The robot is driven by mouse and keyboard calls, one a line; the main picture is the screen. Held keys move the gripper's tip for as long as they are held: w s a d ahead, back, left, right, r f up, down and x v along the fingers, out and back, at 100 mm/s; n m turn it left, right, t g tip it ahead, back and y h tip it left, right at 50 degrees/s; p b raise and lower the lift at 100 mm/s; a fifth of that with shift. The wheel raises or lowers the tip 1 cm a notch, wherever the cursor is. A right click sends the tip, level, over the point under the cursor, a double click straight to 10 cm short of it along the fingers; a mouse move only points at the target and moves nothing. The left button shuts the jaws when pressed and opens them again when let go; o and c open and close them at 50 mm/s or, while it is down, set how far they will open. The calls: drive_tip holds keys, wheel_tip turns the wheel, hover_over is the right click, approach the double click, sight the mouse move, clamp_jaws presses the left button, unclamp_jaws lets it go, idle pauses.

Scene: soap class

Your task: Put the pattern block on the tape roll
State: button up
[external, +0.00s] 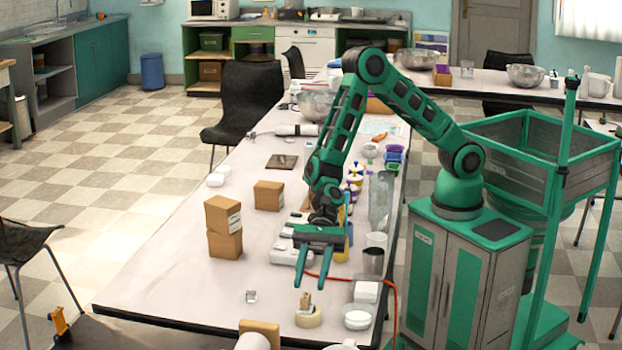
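The tape roll (308,319) is a pale yellow ring lying flat near the front edge of the long white table. A small tan-brown block (305,300), which looks like the pattern block, stands upright at the tape roll. I cannot tell whether it rests on the rim, sits in the hole or stands just behind. My gripper (309,288) points down above them with its two green fingers spread apart. The fingers look empty, and their tips appear above and to either side of the block.
Cardboard boxes (224,228) stand to the left. White containers (358,319) and a dark cup (373,262) stand close on the right. A small metallic item (251,296) lies left of the tape roll. A red cable (385,283) crosses the right side. The left front tabletop is clear.

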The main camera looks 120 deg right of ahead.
drive_tip(key=shift+r, duration=2.15)
